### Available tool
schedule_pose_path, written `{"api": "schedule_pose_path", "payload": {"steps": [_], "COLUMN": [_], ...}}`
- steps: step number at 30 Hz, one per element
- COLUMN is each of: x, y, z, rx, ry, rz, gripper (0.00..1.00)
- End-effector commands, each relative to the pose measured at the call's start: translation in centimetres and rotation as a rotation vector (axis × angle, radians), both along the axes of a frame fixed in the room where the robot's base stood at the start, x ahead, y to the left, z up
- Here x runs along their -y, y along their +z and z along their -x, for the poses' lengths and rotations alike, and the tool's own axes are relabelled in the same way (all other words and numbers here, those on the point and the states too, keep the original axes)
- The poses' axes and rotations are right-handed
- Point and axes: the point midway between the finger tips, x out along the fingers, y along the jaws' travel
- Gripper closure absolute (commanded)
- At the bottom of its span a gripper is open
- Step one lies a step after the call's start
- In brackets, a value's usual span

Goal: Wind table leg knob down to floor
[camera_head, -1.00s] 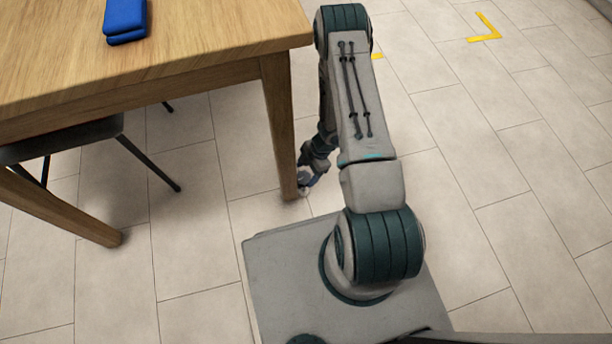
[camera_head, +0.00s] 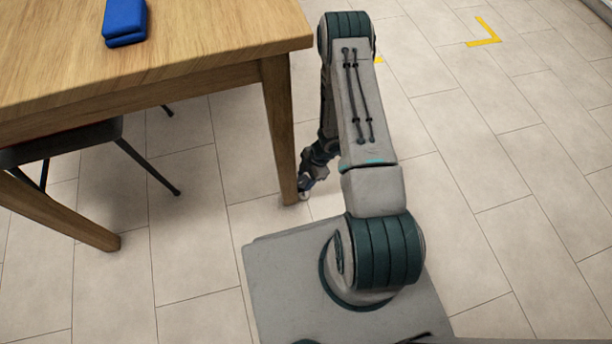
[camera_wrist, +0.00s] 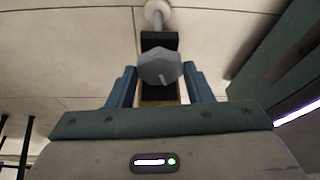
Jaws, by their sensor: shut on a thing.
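The wooden table leg (camera_head: 281,130) stands at the table's near right corner. In the wrist view a grey, many-sided knob (camera_wrist: 160,67) sits between the fingers of my gripper (camera_wrist: 160,75). A thin stem runs from the knob to a round, pale foot (camera_wrist: 157,11) by the floor tiles. My gripper is shut on the knob. In the head view my gripper (camera_head: 306,183) is low beside the bottom of the leg, on its right. The knob is too small to make out there. I cannot tell whether the foot touches the floor.
The wooden tabletop (camera_head: 200,40) overhangs at the left, with a blue case (camera_head: 125,18) on it. A dark chair (camera_head: 70,140) stands under the table. The tiled floor (camera_head: 500,230) on the right is clear, with yellow corner tape (camera_head: 487,33) farther back.

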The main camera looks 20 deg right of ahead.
Motion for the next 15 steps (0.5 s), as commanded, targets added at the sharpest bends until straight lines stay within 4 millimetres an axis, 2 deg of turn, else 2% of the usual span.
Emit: {"api": "schedule_pose_path", "payload": {"steps": [6,15], "x": [0.01,-0.01], "y": [0.04,0.01], "z": [0.11,0.10], "rx": [-0.001,-0.001], "ry": [-0.095,-0.114], "rz": [-0.001,0.000], "gripper": [0.77,0.77]}}
